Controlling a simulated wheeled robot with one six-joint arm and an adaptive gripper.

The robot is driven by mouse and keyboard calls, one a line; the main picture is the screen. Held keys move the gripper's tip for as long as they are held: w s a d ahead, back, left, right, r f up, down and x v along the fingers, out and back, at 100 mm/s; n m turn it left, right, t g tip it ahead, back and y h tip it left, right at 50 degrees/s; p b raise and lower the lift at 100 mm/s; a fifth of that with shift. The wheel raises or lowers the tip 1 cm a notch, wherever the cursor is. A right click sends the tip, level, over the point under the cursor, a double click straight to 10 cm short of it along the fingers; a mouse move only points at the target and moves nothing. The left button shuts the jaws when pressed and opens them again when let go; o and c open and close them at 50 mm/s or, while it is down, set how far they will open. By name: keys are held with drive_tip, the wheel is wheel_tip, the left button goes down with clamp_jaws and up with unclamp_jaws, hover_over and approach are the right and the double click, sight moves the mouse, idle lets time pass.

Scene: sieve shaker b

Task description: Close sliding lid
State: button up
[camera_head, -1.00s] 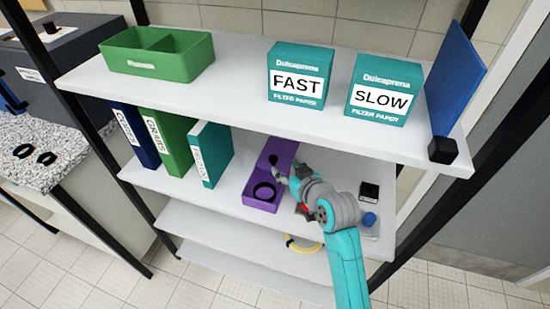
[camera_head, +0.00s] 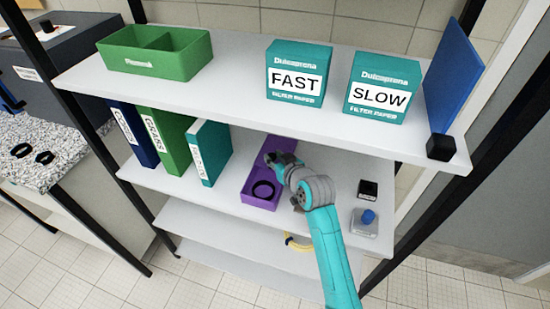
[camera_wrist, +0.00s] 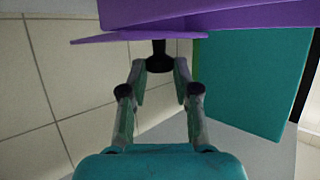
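The purple box (camera_head: 252,199) sits on the middle shelf, its near part uncovered with a black ring (camera_head: 262,190) inside. Its purple lid (camera_head: 281,143) shows at the far end, partly hidden behind my gripper (camera_head: 279,160). In the wrist view the lid (camera_wrist: 105,38) is a thin plate with a black knob (camera_wrist: 160,60) on it. My gripper (camera_wrist: 160,72) has one finger on each side of the knob, with narrow gaps seeming to show. The purple box (camera_wrist: 215,14) fills the top of that view.
Binders, the nearest a teal one (camera_head: 210,152), stand left of the box. A black block (camera_head: 368,189) and a grey item with a blue knob (camera_head: 365,222) lie to the right. The upper shelf (camera_head: 230,93) overhangs the area.

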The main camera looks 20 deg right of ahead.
clamp_jaws()
drive_tip(key=s+a, duration=0.2)
drive_tip(key=s, duration=0.1)
drive_tip(key=s+a, duration=0.2)
drive_tip(key=s, duration=0.1)
drive_tip(key=s+a, duration=0.3)
drive_tip(key=shift+s, duration=0.25)
drive_tip(key=shift+f, duration=0.1)
drive_tip(key=o, duration=0.7)
unclamp_jaws()
drive_tip(key=shift+s, duration=0.1)
drive_tip(key=v, duration=1.2)
